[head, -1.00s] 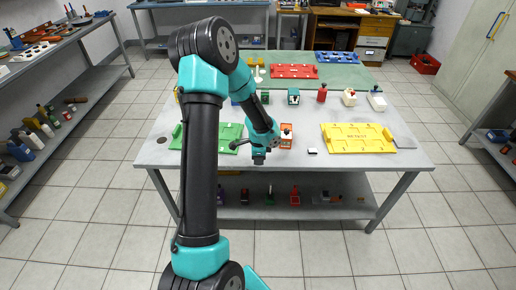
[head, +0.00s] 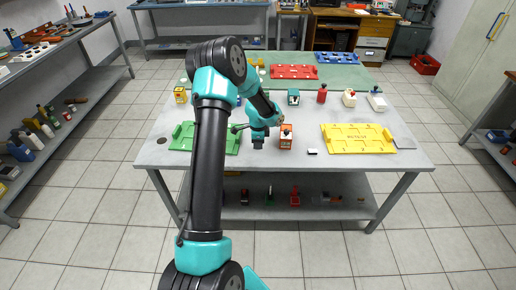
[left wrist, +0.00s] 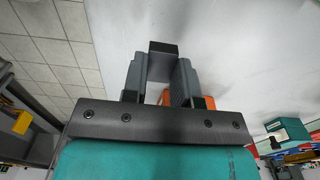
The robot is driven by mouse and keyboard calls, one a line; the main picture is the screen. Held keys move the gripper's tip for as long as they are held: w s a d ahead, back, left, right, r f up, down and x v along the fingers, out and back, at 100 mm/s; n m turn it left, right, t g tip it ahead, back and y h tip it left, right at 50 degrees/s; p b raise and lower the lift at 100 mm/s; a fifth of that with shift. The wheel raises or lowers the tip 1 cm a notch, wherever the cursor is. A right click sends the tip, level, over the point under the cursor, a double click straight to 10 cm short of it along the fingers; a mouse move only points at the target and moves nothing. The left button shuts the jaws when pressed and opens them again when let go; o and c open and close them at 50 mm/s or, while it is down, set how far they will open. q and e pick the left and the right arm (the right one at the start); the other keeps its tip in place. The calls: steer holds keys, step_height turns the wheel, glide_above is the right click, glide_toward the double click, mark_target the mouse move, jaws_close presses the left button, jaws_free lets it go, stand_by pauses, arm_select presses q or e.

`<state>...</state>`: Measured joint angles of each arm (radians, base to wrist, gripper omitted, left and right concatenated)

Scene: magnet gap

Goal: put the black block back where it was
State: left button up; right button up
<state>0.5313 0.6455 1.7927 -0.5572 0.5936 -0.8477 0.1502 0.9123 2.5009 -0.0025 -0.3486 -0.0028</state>
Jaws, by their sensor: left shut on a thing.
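My left gripper (left wrist: 160,78) is shut on the black block (left wrist: 163,47), which sticks out past the fingertips in the left wrist view. In the head view the left gripper (head: 258,143) is over the front part of the grey table, just left of an orange box (head: 286,138). The block is too small and dark there to tell from the fingers. My right gripper is not in view.
A green tray (head: 231,146) lies left of the gripper, partly behind my arm. A yellow tray (head: 357,146) is at the right. A small white-and-dark piece (head: 312,152) lies between. Several small objects stand behind, before the red tray (head: 294,71).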

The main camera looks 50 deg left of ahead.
arm_select(q)
steer(key=shift+w+a, duration=0.25)
steer(key=shift+f, duration=1.75)
steer(key=shift+f, duration=0.15)
steer(key=o, duration=0.9)
steer(key=shift+c, duration=0.2)
step_height(320, 180, up, 12)
steer(key=shift+r, duration=0.15)
